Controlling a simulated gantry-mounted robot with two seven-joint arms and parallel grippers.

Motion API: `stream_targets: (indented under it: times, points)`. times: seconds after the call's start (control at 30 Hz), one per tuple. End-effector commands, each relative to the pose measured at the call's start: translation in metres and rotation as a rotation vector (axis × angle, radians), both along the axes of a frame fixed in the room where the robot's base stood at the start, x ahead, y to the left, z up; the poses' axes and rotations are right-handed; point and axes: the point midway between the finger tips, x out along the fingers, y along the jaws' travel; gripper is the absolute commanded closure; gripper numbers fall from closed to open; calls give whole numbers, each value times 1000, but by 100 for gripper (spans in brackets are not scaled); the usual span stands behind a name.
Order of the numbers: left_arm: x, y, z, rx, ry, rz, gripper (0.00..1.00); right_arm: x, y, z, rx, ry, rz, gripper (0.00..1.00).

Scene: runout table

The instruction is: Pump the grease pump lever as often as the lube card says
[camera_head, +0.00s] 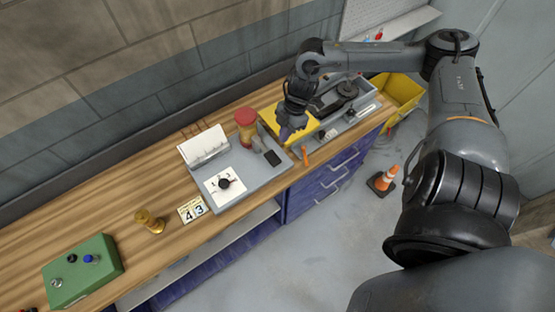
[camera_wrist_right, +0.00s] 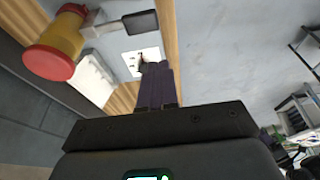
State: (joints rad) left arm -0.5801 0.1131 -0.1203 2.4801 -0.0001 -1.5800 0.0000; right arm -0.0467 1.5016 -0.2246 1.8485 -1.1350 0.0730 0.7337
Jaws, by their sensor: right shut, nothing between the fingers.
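The grease pump has a yellow cylinder with a red top (camera_head: 246,126) and stands on a grey base plate (camera_head: 250,190). Its lever ends in a black grip (camera_head: 272,158) to the right of the cylinder. In the right wrist view the red-topped cylinder (camera_wrist_right: 52,58) is at upper left and the black grip (camera_wrist_right: 141,24) at top. My right gripper (camera_head: 287,134) is to the right of the pump, apart from the grip. Its purple fingers (camera_wrist_right: 155,70) are shut and empty. A white card (camera_head: 204,147) stands behind; its writing is unreadable. My left gripper is out of view.
A dial plate (camera_head: 224,185) sits at the base's front. Number cards (camera_head: 192,209) show 4 and 3. A brass object (camera_head: 150,221) and a green button box (camera_head: 82,271) are left. A grey tray (camera_head: 358,122) holding dark tools is right. An orange item (camera_head: 304,155) lies near the table edge.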

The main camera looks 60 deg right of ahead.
Motion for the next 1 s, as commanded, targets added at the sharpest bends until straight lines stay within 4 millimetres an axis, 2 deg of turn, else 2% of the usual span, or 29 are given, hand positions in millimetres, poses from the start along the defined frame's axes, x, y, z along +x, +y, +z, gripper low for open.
stream_targets:
  times: [0.27,0.47,0.67,1.0]
  points:
    - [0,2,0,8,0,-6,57,0,1,-2,2,-1,-1,100]
    - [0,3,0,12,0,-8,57,2,4,-13,4,-2,-3,100]
    - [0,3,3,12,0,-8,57,6,12,-38,7,-1,-4,100]
    - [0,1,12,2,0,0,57,14,28,-98,5,1,-2,100]
